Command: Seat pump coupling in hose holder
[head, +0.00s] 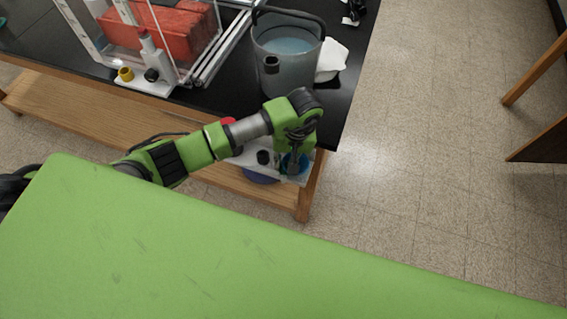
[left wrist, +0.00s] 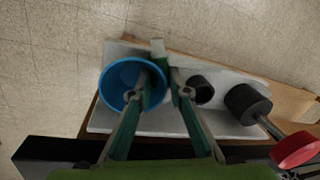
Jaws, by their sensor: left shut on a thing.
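My left gripper (head: 291,168) hangs over the white tray at the table's front right corner. In the left wrist view its green fingers (left wrist: 163,88) are shut on a narrow pale grey piece (left wrist: 158,52), which I cannot clearly identify as the pump coupling. The left finger overlaps the blue round cup (left wrist: 112,82). A small black cylinder (left wrist: 201,91) stands on the tray just right of the fingers. The hose holder cannot be told for certain. My right gripper is not in view.
The white tray (left wrist: 150,121) also bears a larger black cylinder (left wrist: 247,103); a red disc (left wrist: 294,150) is nearby. A grey bucket (head: 288,70) with liquid and a clear tank with a red block (head: 175,32) stand on the black table.

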